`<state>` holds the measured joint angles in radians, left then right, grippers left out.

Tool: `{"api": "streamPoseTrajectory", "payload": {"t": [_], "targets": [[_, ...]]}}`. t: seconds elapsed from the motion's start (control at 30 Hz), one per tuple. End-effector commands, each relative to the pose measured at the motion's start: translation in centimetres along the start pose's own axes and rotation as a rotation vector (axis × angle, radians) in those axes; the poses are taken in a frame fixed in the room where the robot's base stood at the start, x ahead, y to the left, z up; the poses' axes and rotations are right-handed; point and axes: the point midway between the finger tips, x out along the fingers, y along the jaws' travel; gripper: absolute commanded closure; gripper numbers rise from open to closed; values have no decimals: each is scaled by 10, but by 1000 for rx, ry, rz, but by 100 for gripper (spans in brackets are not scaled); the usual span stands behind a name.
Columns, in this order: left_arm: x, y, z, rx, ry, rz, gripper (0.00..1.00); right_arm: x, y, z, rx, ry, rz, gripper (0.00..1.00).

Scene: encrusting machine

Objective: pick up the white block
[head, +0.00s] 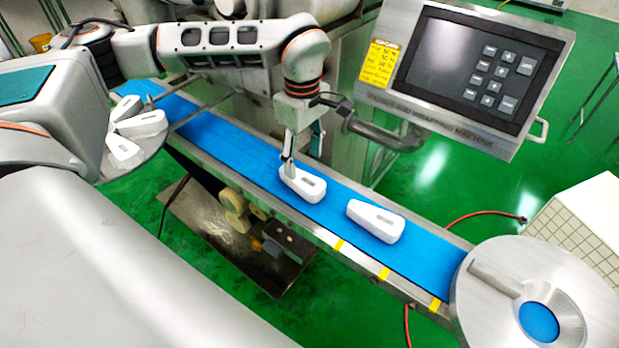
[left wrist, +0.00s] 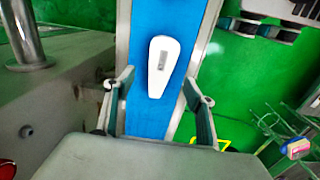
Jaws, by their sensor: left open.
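On the blue belt, one white block (head: 303,184) lies at the fingertips of my left gripper (head: 302,162). A second white block (head: 376,221) lies farther right on the belt, clear of the gripper. In the left wrist view a white block (left wrist: 162,66) with a grey label lies on the belt ahead of my left gripper (left wrist: 159,95). Contact with the block cannot be told. My right gripper is not in view.
The blue conveyor belt (head: 237,146) runs from upper left to a round metal disc (head: 488,292) at lower right. Several white blocks (head: 140,124) rest on a metal plate at the left. A control panel (head: 470,75) and a bent pipe (head: 385,134) stand behind the belt.

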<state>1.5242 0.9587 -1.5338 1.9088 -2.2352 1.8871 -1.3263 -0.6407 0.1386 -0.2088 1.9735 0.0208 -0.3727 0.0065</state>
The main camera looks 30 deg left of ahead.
Motion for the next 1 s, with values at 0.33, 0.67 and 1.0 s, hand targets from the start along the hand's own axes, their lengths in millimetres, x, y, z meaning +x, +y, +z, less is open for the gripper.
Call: {"api": "streamPoseTrajectory", "payload": {"t": [0.33,0.67,1.0], "targets": [[31,0,0,-2,1,-3,45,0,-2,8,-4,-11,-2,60],[74,1,1,-2,0,-3,45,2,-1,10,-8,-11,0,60],[74,1,1,-2,0,0,71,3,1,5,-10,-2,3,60]]}}
